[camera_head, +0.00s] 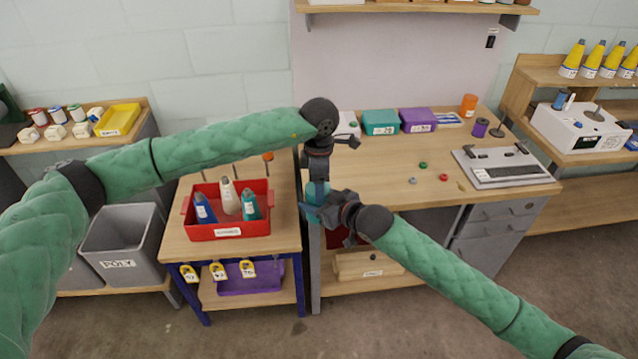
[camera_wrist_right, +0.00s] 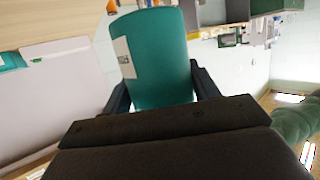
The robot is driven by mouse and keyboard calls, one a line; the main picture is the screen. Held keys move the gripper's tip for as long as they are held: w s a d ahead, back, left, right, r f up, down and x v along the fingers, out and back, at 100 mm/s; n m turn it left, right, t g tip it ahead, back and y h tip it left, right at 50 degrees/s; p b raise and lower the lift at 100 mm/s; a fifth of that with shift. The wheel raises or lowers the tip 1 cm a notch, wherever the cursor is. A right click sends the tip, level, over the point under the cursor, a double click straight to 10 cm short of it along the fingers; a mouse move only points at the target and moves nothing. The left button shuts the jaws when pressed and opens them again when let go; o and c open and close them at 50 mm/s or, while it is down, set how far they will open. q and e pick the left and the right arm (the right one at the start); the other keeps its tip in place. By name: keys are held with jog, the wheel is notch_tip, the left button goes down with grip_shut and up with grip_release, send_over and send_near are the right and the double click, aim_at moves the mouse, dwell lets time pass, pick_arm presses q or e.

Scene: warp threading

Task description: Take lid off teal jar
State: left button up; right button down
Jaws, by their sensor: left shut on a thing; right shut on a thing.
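The teal jar (camera_head: 314,214) is held in the air in the gap between the low table and the workbench. In the right wrist view the teal jar (camera_wrist_right: 160,65) is a rounded teal body with a white label. My right gripper (camera_head: 330,208) is shut on its body from the right; its two dark fingers (camera_wrist_right: 160,92) flank the jar. My left gripper (camera_head: 318,184) points down from above and is shut on the upper teal-blue part, which I take for the lid. Whether lid and jar are apart is too small to tell.
A red tray (camera_head: 228,232) with several bottles stands on the low table at left. A teal box (camera_head: 380,122) and a purple box (camera_head: 418,120) stand at the back of the workbench (camera_head: 390,175). The workbench front is mostly clear. A grey bin (camera_head: 122,245) stands at far left.

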pick_arm(q)
jog(key=shift+w+r, duration=0.1)
jog(key=shift+w, duration=0.05)
jog(key=o, duration=1.1)
jog(key=shift+c, duration=0.2)
